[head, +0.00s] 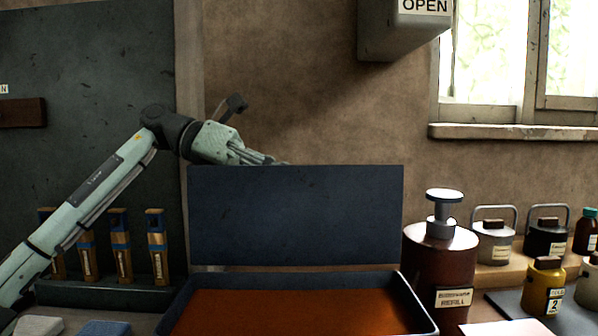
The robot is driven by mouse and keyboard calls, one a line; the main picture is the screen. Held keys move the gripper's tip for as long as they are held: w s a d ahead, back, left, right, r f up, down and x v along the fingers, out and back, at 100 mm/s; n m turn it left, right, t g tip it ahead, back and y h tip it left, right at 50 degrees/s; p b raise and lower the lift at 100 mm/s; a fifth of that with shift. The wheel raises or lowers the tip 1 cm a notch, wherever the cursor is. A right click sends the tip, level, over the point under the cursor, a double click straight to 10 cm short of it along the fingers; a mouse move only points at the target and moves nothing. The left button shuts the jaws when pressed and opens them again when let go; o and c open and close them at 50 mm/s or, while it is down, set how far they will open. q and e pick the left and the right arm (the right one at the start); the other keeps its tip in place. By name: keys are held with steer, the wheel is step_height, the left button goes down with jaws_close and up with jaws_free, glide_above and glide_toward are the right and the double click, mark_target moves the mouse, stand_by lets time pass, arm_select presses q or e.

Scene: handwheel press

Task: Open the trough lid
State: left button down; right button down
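The trough (418,305) is a dark blue-grey tray with an orange-brown inside, at the bottom centre of the head view. Its lid (296,218) is a flat dark blue panel that stands about upright along the trough's back edge, so the inside is exposed. My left gripper (268,160) is at the lid's top edge, left of its middle. The fingertips are partly hidden behind the lid, and I cannot tell whether they touch it or how far apart they are. My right gripper does not show.
A dark red pump bottle (437,265) stands close to the trough's right side. Several small pots and bottles, one a yellow pot (543,287), stand further right. Several upright brush-like tools (121,250) stand in a rack at left. A grey box marked OPEN (395,35) hangs above.

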arm_select(q)
steer(key=shift+w+n+g, duration=0.3)
steer(key=shift+w+n, duration=0.1)
steer(key=shift+w, duration=0.15)
steer(key=c, duration=1.9)
jaws_free()
steer(key=shift+f, duration=0.1)
steer(key=shift+a, duration=0.1)
steer(key=v, duration=1.2)
steer(key=shift+f, duration=0.15)
